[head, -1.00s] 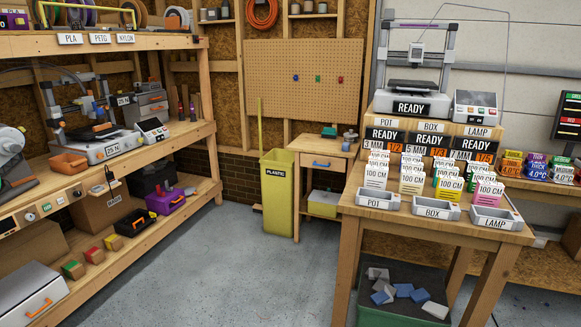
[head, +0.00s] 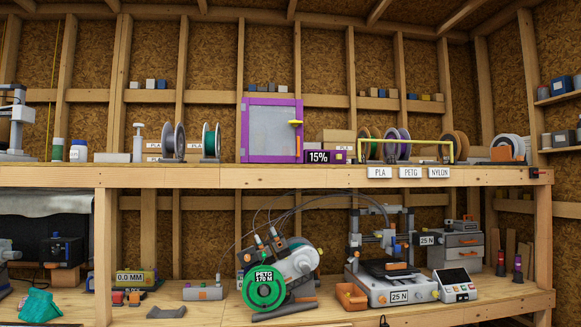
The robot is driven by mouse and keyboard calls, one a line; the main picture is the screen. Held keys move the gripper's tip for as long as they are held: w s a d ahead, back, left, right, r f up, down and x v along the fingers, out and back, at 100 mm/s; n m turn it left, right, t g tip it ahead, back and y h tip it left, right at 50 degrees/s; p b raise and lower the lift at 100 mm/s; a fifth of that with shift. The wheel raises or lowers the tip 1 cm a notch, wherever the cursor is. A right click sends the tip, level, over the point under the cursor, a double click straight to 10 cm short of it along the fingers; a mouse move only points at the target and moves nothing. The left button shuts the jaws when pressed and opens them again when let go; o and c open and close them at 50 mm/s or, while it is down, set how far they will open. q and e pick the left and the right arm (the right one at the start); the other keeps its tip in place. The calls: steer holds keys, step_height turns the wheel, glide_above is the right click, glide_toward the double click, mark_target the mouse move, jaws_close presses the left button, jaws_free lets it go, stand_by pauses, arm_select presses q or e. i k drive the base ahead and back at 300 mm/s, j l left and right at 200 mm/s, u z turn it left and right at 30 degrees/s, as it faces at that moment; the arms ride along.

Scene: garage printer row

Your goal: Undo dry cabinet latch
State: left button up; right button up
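The dry cabinet (head: 271,132) stands on the upper shelf, left of the spool rack. It has a purple frame and a pale, cloudy door that looks closed. A yellow-orange latch handle (head: 295,123) sits on the door's right side and lies roughly level. Neither of my grippers is in the head view.
The upper shelf (head: 220,176) runs across the view. A spool rack with a yellow bar (head: 405,142) stands right of the cabinet, loose spools (head: 211,140) left. A green PETG spool machine (head: 264,289) and a printer (head: 388,269) stand on the lower shelf.

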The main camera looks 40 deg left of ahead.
mark_target(277, 119)
steer(key=i+j+u, duration=0.15)
steer(key=i+u, duration=0.3)
steer(key=i, duration=0.15)
steer(key=i+u, duration=0.5)
steer(key=i+l, duration=0.05)
